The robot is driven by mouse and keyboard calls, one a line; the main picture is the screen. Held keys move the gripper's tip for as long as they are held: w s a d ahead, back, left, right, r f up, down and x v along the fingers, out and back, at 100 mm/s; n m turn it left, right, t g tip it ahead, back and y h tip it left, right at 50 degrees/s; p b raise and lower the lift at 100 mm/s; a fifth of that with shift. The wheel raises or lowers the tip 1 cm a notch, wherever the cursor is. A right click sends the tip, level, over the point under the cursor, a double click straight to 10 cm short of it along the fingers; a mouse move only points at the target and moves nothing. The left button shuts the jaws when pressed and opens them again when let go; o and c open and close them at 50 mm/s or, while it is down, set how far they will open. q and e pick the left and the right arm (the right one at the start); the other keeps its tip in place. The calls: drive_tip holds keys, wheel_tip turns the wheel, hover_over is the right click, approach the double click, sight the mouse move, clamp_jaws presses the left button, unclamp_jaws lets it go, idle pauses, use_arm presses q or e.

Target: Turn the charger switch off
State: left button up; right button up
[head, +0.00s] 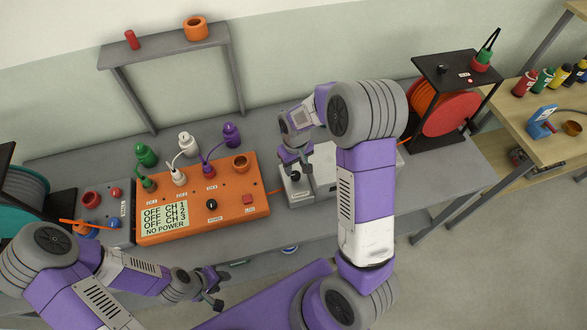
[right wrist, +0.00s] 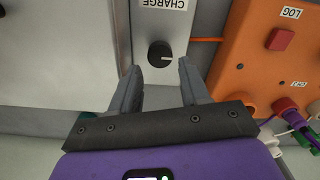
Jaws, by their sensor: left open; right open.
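The charger switch is a black round knob (right wrist: 160,54) with a pale pointer mark. It sits on a light grey panel (right wrist: 178,18) labelled CHARGE, upside down in the right wrist view. The mark points to the right in that view. In the head view the panel (head: 298,198) is at the front left of a grey box (head: 325,160). My right gripper (right wrist: 160,74) is open, its two fingers on either side of the space just before the knob; contact is not clear. It also shows in the head view (head: 296,166). My left gripper (head: 221,288) is open and empty at the front.
An orange console (head: 222,218) stands left of the charger, its screen reading OFF for three channels and NO POWER. Green, white and purple plugs are on it. An orange cable (right wrist: 207,39) runs between panel and console. A red reel (head: 450,113) stands right.

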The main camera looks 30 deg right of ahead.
sight(295, 173)
drive_tip(key=shift+w+f, duration=0.1)
drive_tip(key=shift+f, duration=1.95)
drive_tip(key=c, duration=0.8)
